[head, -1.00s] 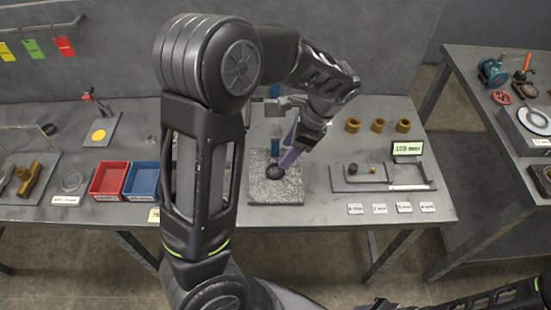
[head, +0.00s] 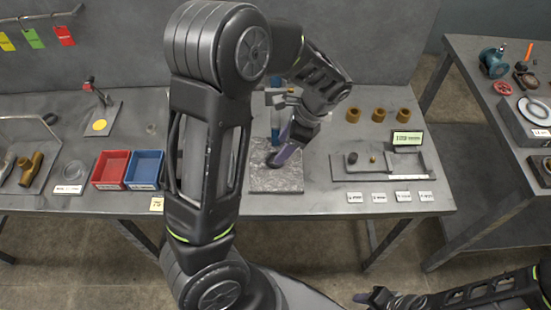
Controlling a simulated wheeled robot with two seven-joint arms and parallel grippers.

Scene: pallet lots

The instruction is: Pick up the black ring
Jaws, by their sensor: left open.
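A small dark round thing (head: 270,158), likely the black ring, shows beside the fingers of my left gripper (head: 280,157) over the grey stone plate (head: 276,183). The fingers hide most of it, and I cannot tell whether they touch it or stand around it. My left gripper is open and points down, low over the plate. Another dark ring-like piece (head: 50,118) is at the far left of the bench. My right gripper (head: 368,298) is at the bottom edge, away from the bench top; its jaws are unclear.
A red bin (head: 110,168) and a blue bin (head: 146,168) stand left of my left arm. A gauge tray (head: 350,177) with small parts and a lit display (head: 407,140) lies right of the plate. Several brass bushings (head: 378,115) stand behind it. A bottle stands behind the plate.

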